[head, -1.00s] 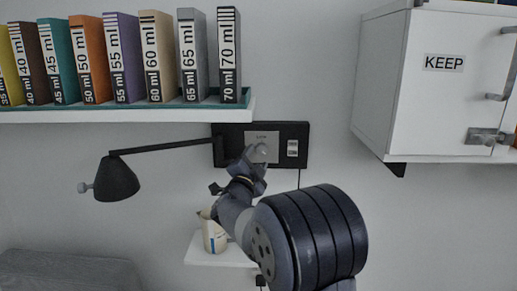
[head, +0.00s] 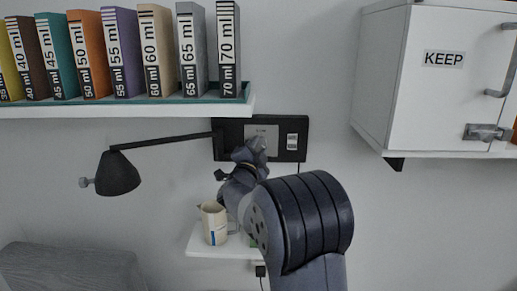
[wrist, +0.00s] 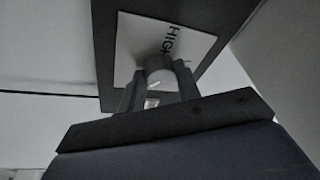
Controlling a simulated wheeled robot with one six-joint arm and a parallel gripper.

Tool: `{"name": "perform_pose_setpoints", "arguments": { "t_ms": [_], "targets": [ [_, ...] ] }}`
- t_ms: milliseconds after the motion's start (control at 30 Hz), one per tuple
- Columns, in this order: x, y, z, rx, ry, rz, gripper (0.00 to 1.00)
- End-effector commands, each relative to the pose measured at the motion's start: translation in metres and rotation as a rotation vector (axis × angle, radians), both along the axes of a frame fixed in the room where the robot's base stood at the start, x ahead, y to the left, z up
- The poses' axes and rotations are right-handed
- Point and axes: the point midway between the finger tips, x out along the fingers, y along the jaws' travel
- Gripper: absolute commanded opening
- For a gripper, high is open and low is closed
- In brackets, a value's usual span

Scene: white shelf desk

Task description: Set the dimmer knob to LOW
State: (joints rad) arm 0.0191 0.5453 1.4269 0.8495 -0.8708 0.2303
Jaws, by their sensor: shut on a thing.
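In the wrist view the lettering runs sideways. My gripper (wrist: 158,88) has one finger on each side of the knob and is shut on it. In the head view my gripper (head: 250,150) hides the knob and covers the lower part of the plate (head: 262,130). Which setting the knob points to cannot be read clearly.
The plate sits on a black wall panel (head: 230,143). A black lamp (head: 118,175) reaches out left. A shelf (head: 120,110) of labelled binders is above left. A cream jug (head: 214,224) stands on a small shelf below. A white "KEEP" cabinet (head: 440,100) is at right.

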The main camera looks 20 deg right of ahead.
Motion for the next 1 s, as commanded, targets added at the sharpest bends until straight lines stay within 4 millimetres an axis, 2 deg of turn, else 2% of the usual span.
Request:
{"name": "perform_pose_setpoints", "arguments": {
  "t_ms": [133, 467, 667, 1000],
  "targets": [
    [-0.0001, 0.0000, -0.0001, 0.000, 0.000, 0.000, 0.09],
    [-0.0004, -0.0008, -0.0029, -0.045, 0.020, -0.001, 0.09],
    [-0.0011, -0.0021, -0.0057, -0.156, 0.064, -0.002, 0.09],
    [-0.0023, -0.0045, -0.0078, -0.442, 0.183, -0.002, 0.09]
  ]
}}
